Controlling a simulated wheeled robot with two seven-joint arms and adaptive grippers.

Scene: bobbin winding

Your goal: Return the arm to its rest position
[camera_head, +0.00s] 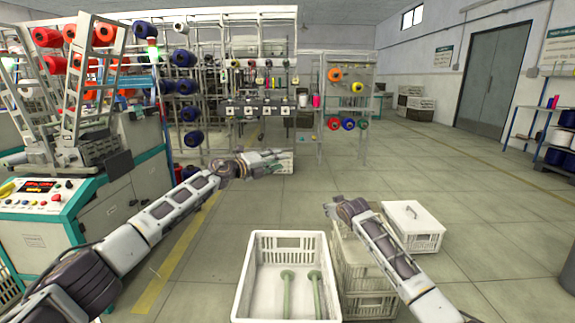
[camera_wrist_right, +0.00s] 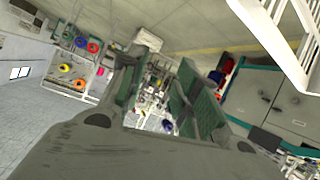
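My left arm comes in from the left and reaches forward to the middle of the head view. My left gripper (camera_head: 277,160) is at its far end, small and raised in front of the winding racks; I cannot make out its fingers. My right arm (camera_head: 385,250) comes in from the lower right and points up and left beside the white crates. In the right wrist view my right gripper (camera_wrist_right: 158,98) has its two green-padded fingers apart, with nothing seen between them. I cannot make out the right fingers in the head view.
A white crate (camera_head: 250,275) with two green bobbin tubes (camera_head: 287,292) stands at the bottom middle. More white crates (camera_head: 425,240) stand to its right. A machine with a control panel (camera_head: 40,197) is at left. Thread racks (camera_head: 343,95) stand behind. The right floor is open.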

